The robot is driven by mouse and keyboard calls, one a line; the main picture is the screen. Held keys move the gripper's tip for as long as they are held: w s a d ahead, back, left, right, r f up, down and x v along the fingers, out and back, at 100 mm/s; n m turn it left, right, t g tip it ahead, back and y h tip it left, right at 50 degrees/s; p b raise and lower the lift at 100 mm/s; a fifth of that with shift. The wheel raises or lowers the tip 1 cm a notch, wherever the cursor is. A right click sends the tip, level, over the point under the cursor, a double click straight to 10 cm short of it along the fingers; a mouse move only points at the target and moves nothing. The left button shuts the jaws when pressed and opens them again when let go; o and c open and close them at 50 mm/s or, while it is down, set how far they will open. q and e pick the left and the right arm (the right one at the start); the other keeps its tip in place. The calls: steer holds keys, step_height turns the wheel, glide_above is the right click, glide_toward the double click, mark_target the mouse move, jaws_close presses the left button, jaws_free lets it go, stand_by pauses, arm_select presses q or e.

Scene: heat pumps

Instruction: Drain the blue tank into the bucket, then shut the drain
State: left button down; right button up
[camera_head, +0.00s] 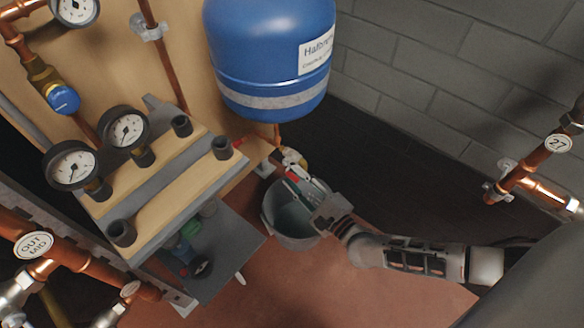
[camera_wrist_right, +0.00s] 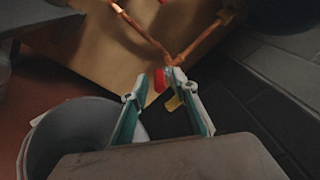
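The blue tank (camera_head: 265,60) with a white label hangs at the top middle of the head view. Below it, a copper pipe leads down to a small drain valve (camera_head: 292,157). The grey bucket (camera_head: 270,212) stands on the floor below the valve; it also shows at the lower left of the wrist view (camera_wrist_right: 40,135). My right gripper (camera_head: 290,180) reaches over the bucket to the valve. In the wrist view its fingers (camera_wrist_right: 162,78) stand apart, with the red handle (camera_wrist_right: 160,82) between or just beyond the tips. Contact is unclear. My left gripper is not in view.
A wooden panel with gauges (camera_head: 127,128) and copper pipes stands at left. A grey block wall (camera_head: 430,70) is behind, with another pipe (camera_head: 540,160) at right. Reddish floor (camera_head: 330,285) lies open in front of the bucket.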

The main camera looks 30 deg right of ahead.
steer(key=shift+w+a, duration=0.1)
steer(key=shift+w, duration=0.45)
jaws_close()
steer(key=shift+f, duration=0.1)
